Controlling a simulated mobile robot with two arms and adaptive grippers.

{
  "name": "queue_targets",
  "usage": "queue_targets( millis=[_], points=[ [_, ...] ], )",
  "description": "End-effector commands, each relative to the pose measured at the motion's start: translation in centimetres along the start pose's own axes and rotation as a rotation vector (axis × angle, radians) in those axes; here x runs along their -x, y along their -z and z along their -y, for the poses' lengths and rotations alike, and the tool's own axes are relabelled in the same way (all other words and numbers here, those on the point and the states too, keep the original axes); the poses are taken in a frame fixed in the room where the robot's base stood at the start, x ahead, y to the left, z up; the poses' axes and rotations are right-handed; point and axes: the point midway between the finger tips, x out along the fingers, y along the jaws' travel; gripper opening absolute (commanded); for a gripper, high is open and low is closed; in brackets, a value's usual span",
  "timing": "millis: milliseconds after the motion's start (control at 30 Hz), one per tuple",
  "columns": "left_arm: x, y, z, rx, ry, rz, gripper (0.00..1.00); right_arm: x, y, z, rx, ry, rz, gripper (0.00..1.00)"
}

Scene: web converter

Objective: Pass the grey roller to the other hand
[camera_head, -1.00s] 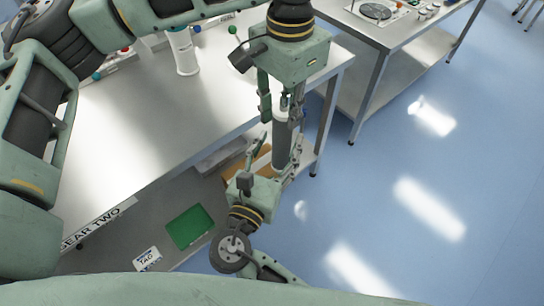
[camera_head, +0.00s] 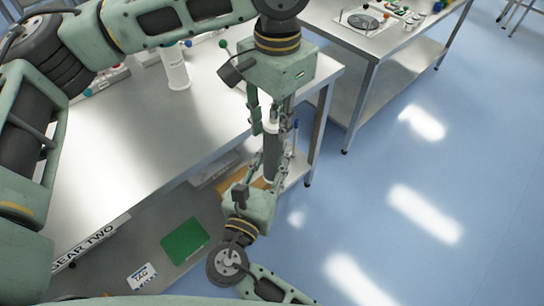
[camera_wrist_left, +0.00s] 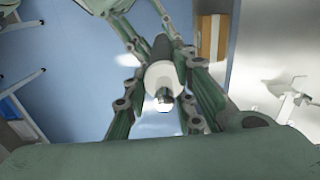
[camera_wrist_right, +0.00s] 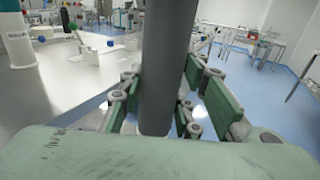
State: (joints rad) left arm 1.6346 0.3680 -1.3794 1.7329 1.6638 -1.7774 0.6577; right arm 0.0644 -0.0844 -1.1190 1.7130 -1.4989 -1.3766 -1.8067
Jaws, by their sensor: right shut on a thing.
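The grey roller (camera_head: 271,158) stands roughly upright between my two grippers, with a white upper end. My right gripper (camera_head: 268,178) reaches up from below and is shut on the grey roller's lower part. In the right wrist view the roller (camera_wrist_right: 164,65) rises between its fingers. My left gripper (camera_head: 273,126) points down from above, its fingers on either side of the roller's upper end. In the left wrist view the white end and short shaft (camera_wrist_left: 164,82) face the camera between the spread fingers. Whether a left finger touches it is unclear.
A white table (camera_head: 130,130) lies to the left, bearing a white cylinder (camera_head: 175,70). A green tray (camera_head: 185,242) lies on its lower shelf. A second table (camera_head: 385,40) with parts stands at the back right. Blue floor on the right is free.

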Motion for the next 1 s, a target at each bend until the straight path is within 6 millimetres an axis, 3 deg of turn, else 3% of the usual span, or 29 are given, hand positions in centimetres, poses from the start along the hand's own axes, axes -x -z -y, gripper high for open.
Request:
queue_targets(
  millis=[267, 733, 867, 1000],
  points=[
    [0.1, 0.2, -0.5, -0.009, -0.011, -0.01, 0.46, 0.2, -0.2, -0.6, 0.001, -0.017, 0.004, 0.0],
    [0.4, 0.2, -0.3, -0.005, -0.007, -0.007, 0.46, 0.1, -0.1, -0.3, 0.0, -0.01, 0.003, 0.0],
    [1.9, 0.2, -0.3, -0.005, -0.007, -0.008, 0.46, 0.1, -0.1, -0.3, 0.0, -0.009, 0.003, 0.0],
    [4.8, 0.2, -0.3, -0.005, -0.007, -0.009, 0.46, 0.1, -0.1, -0.3, 0.0, -0.008, 0.003, 0.0]
  ],
)
